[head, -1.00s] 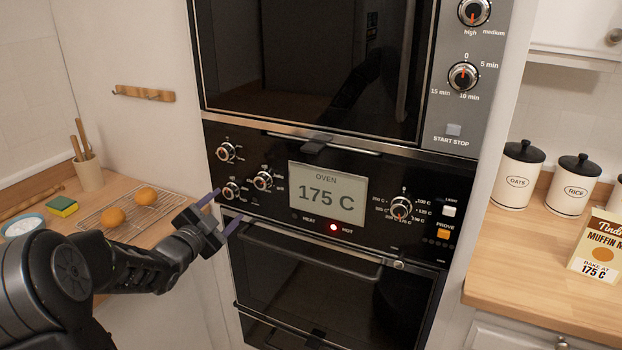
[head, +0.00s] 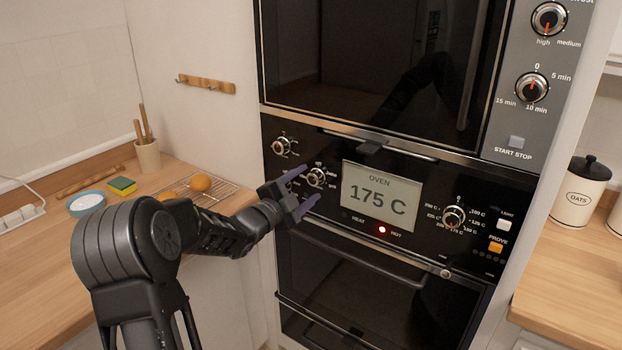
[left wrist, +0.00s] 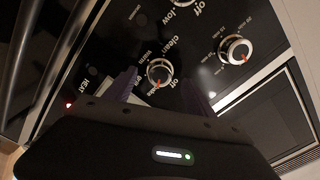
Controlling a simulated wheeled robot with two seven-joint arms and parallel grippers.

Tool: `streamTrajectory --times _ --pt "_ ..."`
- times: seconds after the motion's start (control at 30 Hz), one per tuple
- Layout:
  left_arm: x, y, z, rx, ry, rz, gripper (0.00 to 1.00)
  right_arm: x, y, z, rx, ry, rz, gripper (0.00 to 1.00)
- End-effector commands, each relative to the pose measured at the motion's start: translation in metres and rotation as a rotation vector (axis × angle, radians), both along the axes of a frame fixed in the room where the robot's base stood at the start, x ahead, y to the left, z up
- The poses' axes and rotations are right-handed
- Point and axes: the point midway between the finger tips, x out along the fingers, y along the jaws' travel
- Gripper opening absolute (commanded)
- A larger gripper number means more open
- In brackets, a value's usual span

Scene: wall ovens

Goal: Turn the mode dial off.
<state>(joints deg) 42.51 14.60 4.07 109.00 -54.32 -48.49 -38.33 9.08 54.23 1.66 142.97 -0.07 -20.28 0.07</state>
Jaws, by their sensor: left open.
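The mode dial (head: 316,176) is a round silver-rimmed knob on the black oven panel, just left of the display. In the left wrist view the dial (left wrist: 159,72) has labels including "clean" and "warm" around it, and its orange mark is at its lower edge. My left gripper (head: 308,184) is open, its purple fingers pointing at this dial. In the left wrist view the dial lies between and ahead of the fingers; I cannot tell whether they touch it. My right gripper is not in view.
Another dial (head: 281,146) sits up and left, and a temperature dial (head: 453,217) right of the display (head: 380,195), which reads 175 C. A red light (head: 382,230) glows below. The oven handle (head: 340,248) juts out under the panel. A counter with a cooling rack (head: 226,190) is left.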

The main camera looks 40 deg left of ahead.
Motion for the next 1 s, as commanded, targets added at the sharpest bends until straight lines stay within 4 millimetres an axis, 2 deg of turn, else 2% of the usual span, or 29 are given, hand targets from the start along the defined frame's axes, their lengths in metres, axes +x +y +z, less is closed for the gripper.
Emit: streamTrajectory --times 0.1,0.2,0.5,1.0 --pt "0.017 0.001 0.001 -0.001 0.001 -0.001 0.64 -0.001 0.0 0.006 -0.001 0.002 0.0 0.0" --pt "0.024 0.001 0.001 -0.001 0.0 0.0 0.64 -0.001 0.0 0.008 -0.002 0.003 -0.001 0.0" --pt "0.027 0.001 0.0 -0.001 0.0 0.001 0.64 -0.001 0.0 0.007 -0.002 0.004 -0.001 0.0" --pt "0.027 0.001 0.0 -0.001 0.001 0.0 0.24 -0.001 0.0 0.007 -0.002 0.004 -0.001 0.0"
